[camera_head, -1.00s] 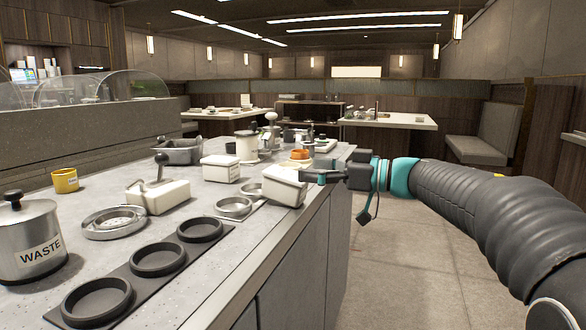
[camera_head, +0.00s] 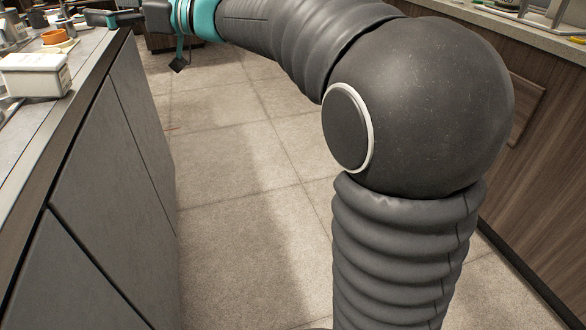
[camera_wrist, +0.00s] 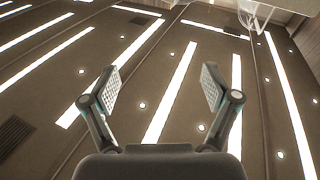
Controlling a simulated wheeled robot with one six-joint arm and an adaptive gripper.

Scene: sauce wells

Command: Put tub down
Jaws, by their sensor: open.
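That view faces the ceiling, so no tub shows there.
An orange ring-shaped item (camera_head: 60,38) sits behind the tub. The counter's front (camera_head: 100,190) drops to a clear tiled floor (camera_head: 235,215). A wooden counter (camera_head: 545,125) stands at the right.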

